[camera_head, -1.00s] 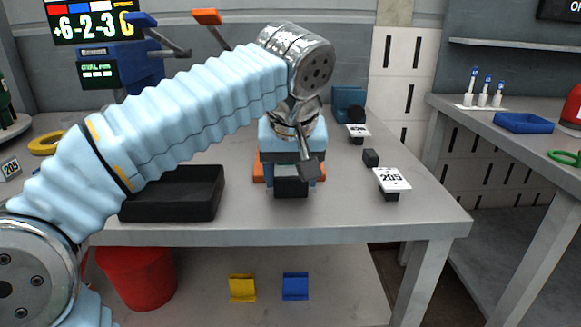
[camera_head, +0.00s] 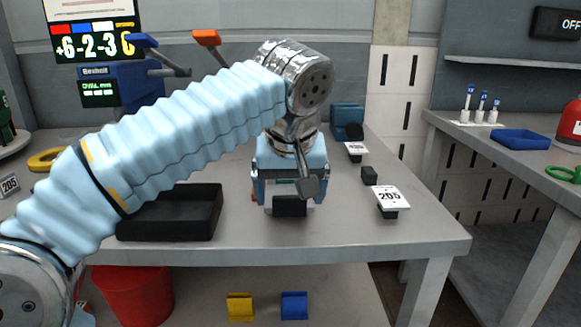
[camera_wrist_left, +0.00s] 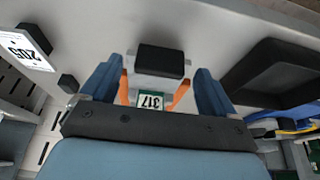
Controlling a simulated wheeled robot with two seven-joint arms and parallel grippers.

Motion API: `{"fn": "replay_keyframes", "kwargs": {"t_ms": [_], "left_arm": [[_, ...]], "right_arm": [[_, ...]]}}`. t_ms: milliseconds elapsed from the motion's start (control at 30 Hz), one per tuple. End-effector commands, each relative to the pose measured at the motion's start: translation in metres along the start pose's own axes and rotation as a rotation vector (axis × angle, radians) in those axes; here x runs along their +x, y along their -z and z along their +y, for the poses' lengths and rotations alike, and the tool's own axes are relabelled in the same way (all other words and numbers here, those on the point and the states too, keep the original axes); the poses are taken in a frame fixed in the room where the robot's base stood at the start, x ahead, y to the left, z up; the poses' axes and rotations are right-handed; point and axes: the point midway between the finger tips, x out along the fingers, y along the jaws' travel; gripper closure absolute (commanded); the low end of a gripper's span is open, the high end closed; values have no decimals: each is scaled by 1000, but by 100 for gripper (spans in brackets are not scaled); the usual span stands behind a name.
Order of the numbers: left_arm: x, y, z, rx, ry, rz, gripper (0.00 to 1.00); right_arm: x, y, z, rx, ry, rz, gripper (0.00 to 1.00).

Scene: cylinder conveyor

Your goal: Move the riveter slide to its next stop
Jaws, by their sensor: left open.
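The riveter slide seems to be the small grey unit with a black block (camera_head: 290,206) at its front, near the front edge of the table. In the left wrist view the black block (camera_wrist_left: 160,60) stands over a pale body with orange parts and a green-edged 317 label (camera_wrist_left: 150,101). My left gripper (camera_head: 289,188) is open over the unit. Its blue fingers (camera_wrist_left: 157,80) lie one on each side of the block and orange parts, with gaps visible. The lever (camera_head: 306,172) in front of my wrist partly hides the unit. My right gripper is not in view.
A black tray (camera_head: 170,236) lies left of the unit. A 205 label stand (camera_head: 388,200) and a small dark block (camera_head: 369,176) are to the right. A blue machine (camera_head: 120,88) with levers stands at the back left. Table between unit and 205 stand is clear.

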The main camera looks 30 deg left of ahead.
Motion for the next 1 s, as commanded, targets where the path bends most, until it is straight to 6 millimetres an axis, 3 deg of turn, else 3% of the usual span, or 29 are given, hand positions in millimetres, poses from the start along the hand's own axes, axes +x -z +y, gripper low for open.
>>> {"fn": "replay_keyframes", "kwargs": {"t_ms": [300, 467, 700, 1000], "left_arm": [[-77, 2, 1, 1, -5, 1, 11], [-109, 1, 1, 1, -3, -1, 11], [-129, -1, 0, 1, -1, -1, 11], [-130, -1, 0, 1, 0, -1, 11]], "right_arm": [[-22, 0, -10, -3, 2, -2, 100], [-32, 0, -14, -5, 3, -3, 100], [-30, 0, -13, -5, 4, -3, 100], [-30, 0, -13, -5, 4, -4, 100]]}}
